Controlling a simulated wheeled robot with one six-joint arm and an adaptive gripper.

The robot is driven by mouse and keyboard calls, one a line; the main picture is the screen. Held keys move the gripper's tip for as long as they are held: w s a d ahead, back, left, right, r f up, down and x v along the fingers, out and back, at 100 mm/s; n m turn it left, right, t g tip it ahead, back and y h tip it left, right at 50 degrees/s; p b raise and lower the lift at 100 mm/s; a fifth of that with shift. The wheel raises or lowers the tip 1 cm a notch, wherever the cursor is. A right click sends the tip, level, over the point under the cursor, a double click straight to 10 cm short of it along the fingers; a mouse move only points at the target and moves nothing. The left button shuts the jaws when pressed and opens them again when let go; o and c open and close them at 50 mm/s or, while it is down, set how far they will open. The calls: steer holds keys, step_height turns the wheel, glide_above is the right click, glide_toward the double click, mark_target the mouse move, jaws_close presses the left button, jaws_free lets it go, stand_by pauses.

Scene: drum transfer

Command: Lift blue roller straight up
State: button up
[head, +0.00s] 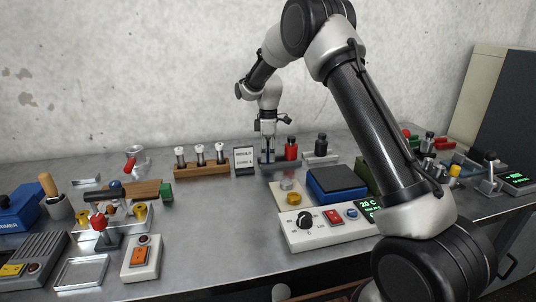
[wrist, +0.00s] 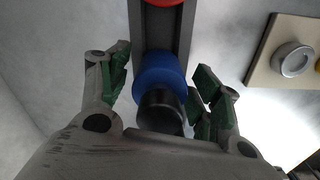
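The blue roller (wrist: 160,70) stands in a dark grey channel-like rack, with a black knob (wrist: 160,112) on the end towards me. In the wrist view, my gripper (wrist: 162,88) has its green-padded fingers on either side of the roller and knob. The fingers are apart, with narrow gaps beside the roller, so it looks open around it and not clamped. In the head view, my gripper (head: 267,146) points down at the left end of the rack, left of the red roller (head: 291,150). The blue roller is mostly hidden there by my gripper.
A black roller (head: 321,145) stands right of the red one. A label sign (head: 244,159) and a wooden rack (head: 202,168) with several white-topped pegs are to the left. In front are a beige pad with a round metal piece (head: 289,184) and a blue box with a dark top (head: 337,181).

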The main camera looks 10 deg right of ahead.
steer(key=c, duration=1)
steer(key=shift+c, duration=0.2)
steer(key=shift+r, duration=0.15)
